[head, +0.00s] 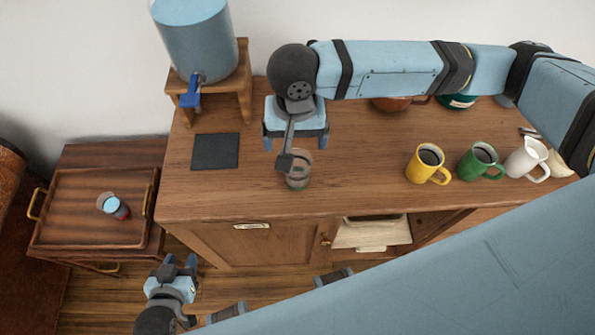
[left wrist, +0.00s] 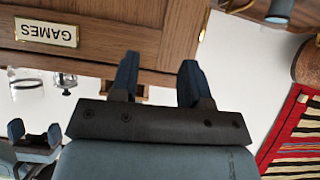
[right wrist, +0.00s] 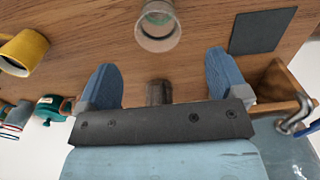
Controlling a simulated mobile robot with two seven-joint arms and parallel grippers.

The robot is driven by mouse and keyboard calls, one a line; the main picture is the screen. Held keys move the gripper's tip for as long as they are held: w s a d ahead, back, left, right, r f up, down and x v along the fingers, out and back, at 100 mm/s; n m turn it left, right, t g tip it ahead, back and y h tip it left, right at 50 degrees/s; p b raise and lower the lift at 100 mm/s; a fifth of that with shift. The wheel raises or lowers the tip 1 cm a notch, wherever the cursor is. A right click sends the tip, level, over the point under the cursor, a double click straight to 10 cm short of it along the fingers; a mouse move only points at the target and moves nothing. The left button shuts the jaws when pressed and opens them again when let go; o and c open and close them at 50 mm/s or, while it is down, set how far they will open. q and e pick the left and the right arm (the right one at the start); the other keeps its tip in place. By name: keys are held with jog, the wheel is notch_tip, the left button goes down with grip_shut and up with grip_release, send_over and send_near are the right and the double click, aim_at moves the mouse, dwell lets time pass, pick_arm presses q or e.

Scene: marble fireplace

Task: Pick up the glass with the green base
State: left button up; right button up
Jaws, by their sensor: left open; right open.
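A clear glass (head: 298,172) stands on the wooden cabinet top near its front edge; its base looks dull greenish, though the colour is hard to tell. It shows at the top of the right wrist view (right wrist: 158,26). My right gripper (head: 295,144) is open above the cabinet, just behind this glass, and part of my arm overlaps the glass in the head view. A second, darker glass-like object (right wrist: 158,93) shows between the right fingers; the gripper hides it in the head view. My left gripper (head: 180,262) is open and empty, low in front of the cabinet.
A glass with a red base (head: 115,207) lies or stands on the tray (head: 60,240) at left. A yellow mug (head: 421,165), a green mug (head: 478,162) and a white jug (head: 526,160) stand at right. A dark mat (head: 215,152) and a water dispenser (head: 196,38) are at left.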

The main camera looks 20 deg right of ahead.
send_near(297, 165)
jog(key=s+a, duration=0.1)
jog(key=s, duration=0.2)
jog(key=f, duration=0.5)
jog(key=shift+w+d+f+b, duration=0.15)
jog(key=shift+w+f+b, duration=0.15)
jog(key=shift+b, duration=0.05)
jog(key=c, duration=1.1)
jog(key=shift+r, duration=0.1)
notch_tip(297, 165, up, 20)
jog(key=p, duration=0.1)
jog(key=shift+p, duration=0.4)
